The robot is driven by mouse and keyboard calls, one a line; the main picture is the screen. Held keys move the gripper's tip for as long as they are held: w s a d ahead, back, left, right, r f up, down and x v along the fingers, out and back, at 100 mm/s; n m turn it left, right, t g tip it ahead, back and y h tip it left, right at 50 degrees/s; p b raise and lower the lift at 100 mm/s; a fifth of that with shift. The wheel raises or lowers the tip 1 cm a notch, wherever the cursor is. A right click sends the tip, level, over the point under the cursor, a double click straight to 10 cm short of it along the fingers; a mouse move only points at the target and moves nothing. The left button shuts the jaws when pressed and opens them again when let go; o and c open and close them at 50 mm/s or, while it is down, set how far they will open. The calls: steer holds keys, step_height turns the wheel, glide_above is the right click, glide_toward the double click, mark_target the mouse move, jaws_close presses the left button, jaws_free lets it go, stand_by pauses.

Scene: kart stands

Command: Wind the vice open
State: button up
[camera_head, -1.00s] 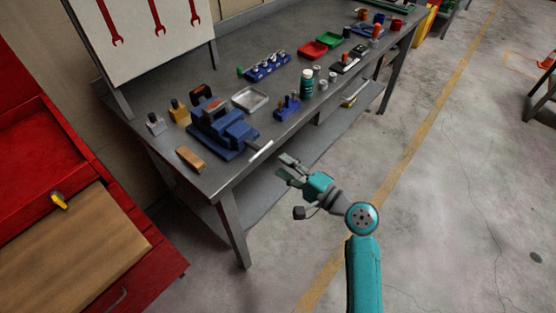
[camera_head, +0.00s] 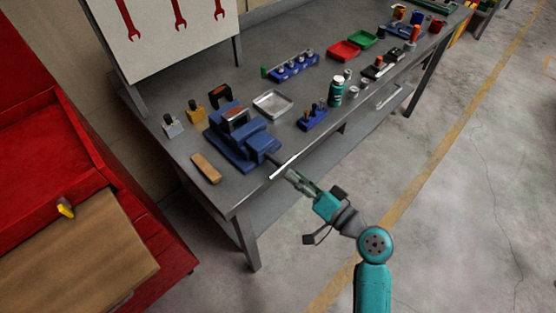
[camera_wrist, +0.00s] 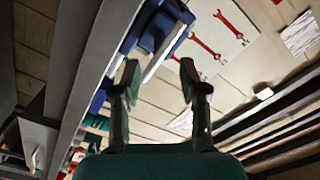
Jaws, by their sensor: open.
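The blue vice (camera_head: 230,150) sits on the near left corner of the workbench, with a dark block showing at its top between the jaws. Its pale handle bar (camera_head: 284,168) sticks out over the bench's front edge, slanted. My gripper (camera_head: 291,176) is at this bar in the head view; whether they touch I cannot tell. In the wrist view my gripper (camera_wrist: 159,78) is open, fingers apart, with the bar (camera_wrist: 167,50) showing in the gap ahead. Part of the blue vice (camera_wrist: 150,30) shows behind it.
The grey workbench (camera_head: 205,215) has a metal tray (camera_head: 272,104), a green bottle (camera_head: 336,91), a blue holder (camera_head: 312,119) and a wooden block (camera_head: 206,167) near the vice. A red cabinet (camera_head: 100,205) stands left. The floor on the right is clear.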

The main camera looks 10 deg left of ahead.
mark_target(278, 161)
steer(key=x, duration=0.6)
steer(key=shift+w+a, duration=0.2)
steer(key=shift+a, duration=0.15)
steer(key=shift+c, duration=0.2)
